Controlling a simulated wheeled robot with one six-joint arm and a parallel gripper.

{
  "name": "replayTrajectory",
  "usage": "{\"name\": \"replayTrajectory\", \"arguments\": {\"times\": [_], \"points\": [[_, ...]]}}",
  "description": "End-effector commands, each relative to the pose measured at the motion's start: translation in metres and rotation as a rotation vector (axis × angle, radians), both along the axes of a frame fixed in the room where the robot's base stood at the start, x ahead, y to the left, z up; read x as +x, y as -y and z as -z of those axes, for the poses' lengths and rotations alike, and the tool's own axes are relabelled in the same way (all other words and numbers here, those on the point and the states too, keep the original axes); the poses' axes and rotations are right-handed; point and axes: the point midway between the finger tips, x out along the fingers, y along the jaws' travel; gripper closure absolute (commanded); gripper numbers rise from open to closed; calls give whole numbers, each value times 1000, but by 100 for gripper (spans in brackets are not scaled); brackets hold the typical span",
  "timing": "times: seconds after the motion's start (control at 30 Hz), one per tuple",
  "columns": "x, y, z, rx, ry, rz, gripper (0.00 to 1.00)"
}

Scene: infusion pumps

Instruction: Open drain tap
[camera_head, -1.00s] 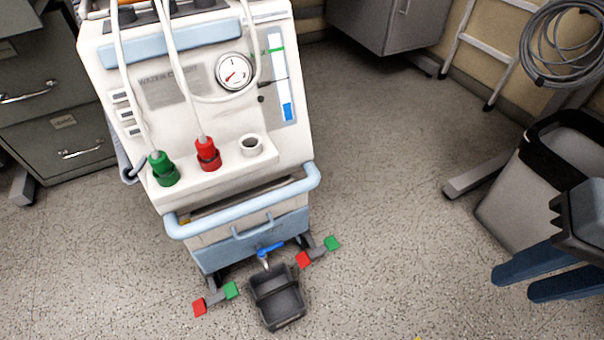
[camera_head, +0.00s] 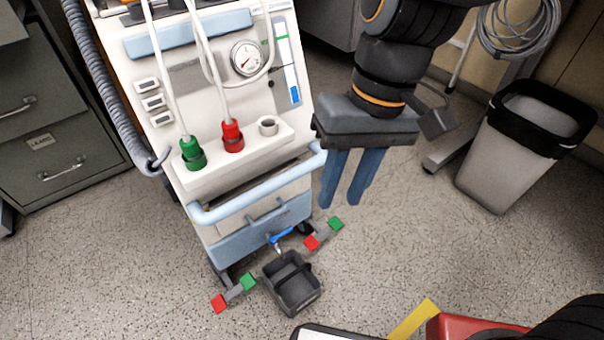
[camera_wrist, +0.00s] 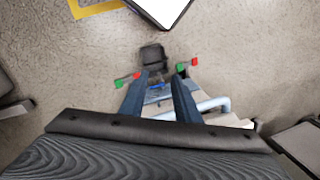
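The drain tap (camera_head: 279,238) has a blue lever and a pale spout, low on the front of the white machine (camera_head: 190,90). A black bin (camera_head: 292,283) stands on the floor below the tap. My gripper (camera_head: 340,205) hangs to the right of the machine's front, above and to the right of the tap and apart from it. Its two blue fingers are parted with nothing between them. In the wrist view the gripper (camera_wrist: 158,82) points down toward the bin (camera_wrist: 153,55), and the blue lever (camera_wrist: 157,87) shows between the fingers in the distance.
A light blue handle bar (camera_head: 255,195) juts out above the tap. Red and green pedals (camera_head: 312,242) flank the bin. A grey waste bin (camera_head: 520,145) stands at the right, and a dark cabinet (camera_head: 60,130) at the left.

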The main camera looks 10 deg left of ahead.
Motion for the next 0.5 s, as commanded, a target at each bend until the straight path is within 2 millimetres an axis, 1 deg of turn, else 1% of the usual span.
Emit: {"name": "replayTrajectory", "arguments": {"times": [0.03, 0.27, 0.37, 0.5], "points": [[12, 1, 17, -5, -46, 28, 71], [58, 5, 81, 22, -240, 131, 71], [78, 10, 111, 51, -318, 180, 71], [104, 20, 158, 105, -422, 254, 71]]}}
